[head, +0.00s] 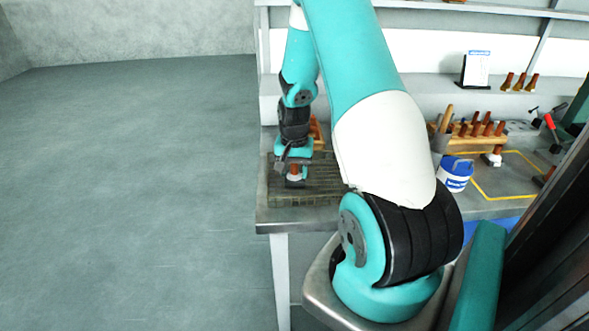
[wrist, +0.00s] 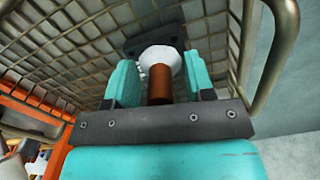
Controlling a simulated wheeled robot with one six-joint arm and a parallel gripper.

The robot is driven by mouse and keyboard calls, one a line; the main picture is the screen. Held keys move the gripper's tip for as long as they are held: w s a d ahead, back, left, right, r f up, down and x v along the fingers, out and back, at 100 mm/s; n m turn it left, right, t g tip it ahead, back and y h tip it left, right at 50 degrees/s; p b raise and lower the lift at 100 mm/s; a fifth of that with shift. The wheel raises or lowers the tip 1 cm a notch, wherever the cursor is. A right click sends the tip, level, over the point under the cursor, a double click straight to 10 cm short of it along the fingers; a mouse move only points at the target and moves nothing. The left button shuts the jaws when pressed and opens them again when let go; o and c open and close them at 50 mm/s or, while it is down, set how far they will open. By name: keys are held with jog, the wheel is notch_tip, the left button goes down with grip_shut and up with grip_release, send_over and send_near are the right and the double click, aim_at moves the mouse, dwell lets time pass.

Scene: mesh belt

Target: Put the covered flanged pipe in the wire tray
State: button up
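The covered flanged pipe stands upright in the wire tray. Its reddish-brown pipe (wrist: 160,85), white cover (wrist: 163,57) and dark square flange (wrist: 133,43) show in the wrist view. The flange end is against the mesh. In the head view, the pipe (head: 295,177) is small below my gripper (head: 294,166). The wire tray (head: 325,183) lies at the bench's left end. My gripper (wrist: 160,78) points down with teal fingers either side of the pipe; narrow gaps seem to show beside the brown part, so it looks open. Contact at the white cover is hard to judge.
The tray's thick wire rim (wrist: 279,55) passes close to the right of my gripper. An orange bin (head: 315,130) stands behind the tray. A blue-and-white tub (head: 455,174) and a wooden rack (head: 478,134) of brown pieces stand to the right. Floor on the left is clear.

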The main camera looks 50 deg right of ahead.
jog(key=shift+r, duration=0.15)
notch_tip(320, 180, up, 12)
jog(key=shift+b, duration=0.85)
jog(key=a+r+n+t+y, duration=0.1)
jog(key=a+r+n, duration=0.3)
jog(key=a, duration=0.8)
jog(key=a+r+n+y, duration=0.1)
jog(key=a+r+n, duration=0.2)
jog(key=a+n, duration=0.55)
jog(key=s+a+r+n+g+y, duration=0.1)
jog(key=s+a+n, duration=0.6)
jog(key=s+a, duration=0.8)
jog(key=a+r+y, duration=0.1)
jog(key=a, duration=0.1)
jog(key=shift+s+a+r, duration=0.15)
jog(key=shift+a+r, duration=0.2)
jog(key=shift+a, duration=0.05)
